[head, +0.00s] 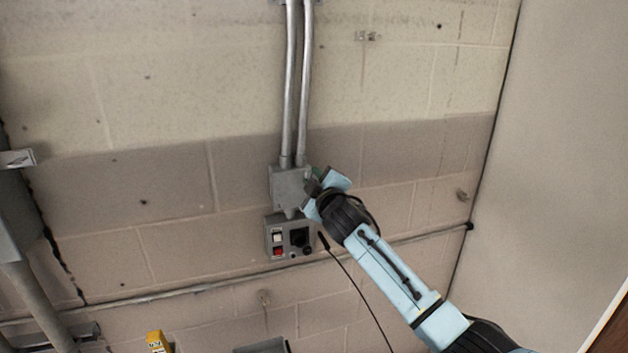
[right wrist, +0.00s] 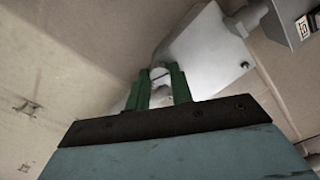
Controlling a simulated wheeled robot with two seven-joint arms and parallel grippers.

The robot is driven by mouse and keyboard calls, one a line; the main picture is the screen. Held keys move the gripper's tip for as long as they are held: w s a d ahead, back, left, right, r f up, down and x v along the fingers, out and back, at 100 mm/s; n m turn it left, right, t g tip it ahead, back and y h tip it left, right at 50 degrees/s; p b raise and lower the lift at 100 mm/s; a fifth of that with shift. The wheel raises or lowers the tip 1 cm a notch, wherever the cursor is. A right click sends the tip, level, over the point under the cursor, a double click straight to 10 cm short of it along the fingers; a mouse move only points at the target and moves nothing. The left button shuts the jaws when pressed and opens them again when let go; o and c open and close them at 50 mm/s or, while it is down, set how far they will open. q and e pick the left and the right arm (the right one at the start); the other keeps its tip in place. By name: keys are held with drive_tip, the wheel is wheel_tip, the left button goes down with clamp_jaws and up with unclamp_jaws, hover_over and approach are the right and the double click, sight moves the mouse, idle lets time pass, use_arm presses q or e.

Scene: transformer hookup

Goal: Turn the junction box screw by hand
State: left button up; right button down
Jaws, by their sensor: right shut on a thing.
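The grey junction box (head: 287,190) is on the block wall, below two vertical metal conduits. My right gripper (head: 314,178) reaches its right side from the lower right. In the right wrist view, the pale box (right wrist: 212,48) lies just beyond my right gripper's green fingers (right wrist: 160,84). They are shut on a small light round piece (right wrist: 159,73), which looks like the screw at the box; the fingers hide most of it. A small screw head (right wrist: 245,65) shows near the box edge. My left gripper is not in view.
A control box (head: 288,238) with a red switch and a dark knob is right below the junction box. A black cable (head: 352,283) hangs to its right. A horizontal pipe (head: 200,288) crosses the wall. A yellow object (head: 158,342) is at the bottom left.

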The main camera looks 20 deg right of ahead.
drive_tip(key=shift+r, duration=0.1)
idle(0.3)
drive_tip(key=c, duration=1.2)
unclamp_jaws()
drive_tip(key=shift+s, duration=0.1)
drive_tip(key=s+b, duration=0.2)
drive_tip(key=s, duration=1.1)
drive_tip(key=shift+d, duration=0.25)
